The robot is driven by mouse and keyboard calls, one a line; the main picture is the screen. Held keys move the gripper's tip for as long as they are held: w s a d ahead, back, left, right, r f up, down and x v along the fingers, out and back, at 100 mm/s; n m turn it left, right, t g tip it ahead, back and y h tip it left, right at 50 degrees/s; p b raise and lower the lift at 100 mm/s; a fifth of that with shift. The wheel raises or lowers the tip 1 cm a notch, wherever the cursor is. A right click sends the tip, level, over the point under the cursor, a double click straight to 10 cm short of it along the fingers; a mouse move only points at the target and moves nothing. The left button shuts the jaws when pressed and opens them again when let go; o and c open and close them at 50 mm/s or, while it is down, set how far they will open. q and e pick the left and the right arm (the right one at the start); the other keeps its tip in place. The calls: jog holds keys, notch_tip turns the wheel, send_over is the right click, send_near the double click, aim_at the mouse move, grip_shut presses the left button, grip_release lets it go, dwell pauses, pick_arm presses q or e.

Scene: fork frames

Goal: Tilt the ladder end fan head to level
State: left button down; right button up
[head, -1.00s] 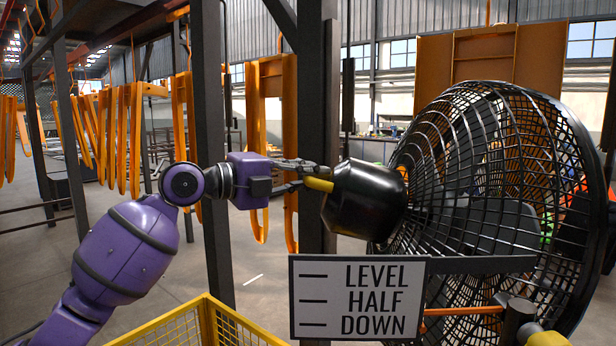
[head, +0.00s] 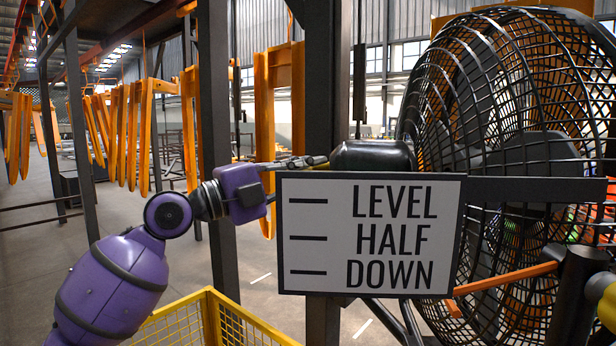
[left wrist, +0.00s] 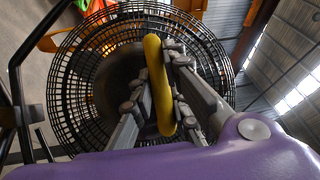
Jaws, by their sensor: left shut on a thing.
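The fan head (head: 515,110) is a large black wire cage at the right of the head view, with a black motor housing (head: 372,155) at its back. A sign (head: 370,235) reading LEVEL, HALF and DOWN, with a dark mark beside each word, stands in front and hides the lower part of the housing. My left gripper (head: 318,162) reaches the rear of the housing. In the left wrist view, its fingers are shut on a yellow handle (left wrist: 158,85), with the fan cage (left wrist: 75,75) behind. My right gripper is out of view.
A yellow mesh crate (head: 210,318) stands below my left arm. A dark post (head: 323,80) rises behind the gripper. Orange frames hang at the left.

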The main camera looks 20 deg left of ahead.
pick_arm(q)
jog(key=shift+w+d+f, duration=0.1)
jog(key=shift+f, duration=0.4)
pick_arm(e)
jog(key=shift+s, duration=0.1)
pick_arm(q)
jog(key=c, duration=1.9)
grip_release()
jog(key=shift+o, duration=1.1)
jog(key=shift+r, duration=0.15)
jog(key=shift+a, duration=0.2)
jog(key=v, duration=1.2)
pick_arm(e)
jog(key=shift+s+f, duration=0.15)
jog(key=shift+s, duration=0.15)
pick_arm(q)
jog(key=shift+d+r, duration=0.1)
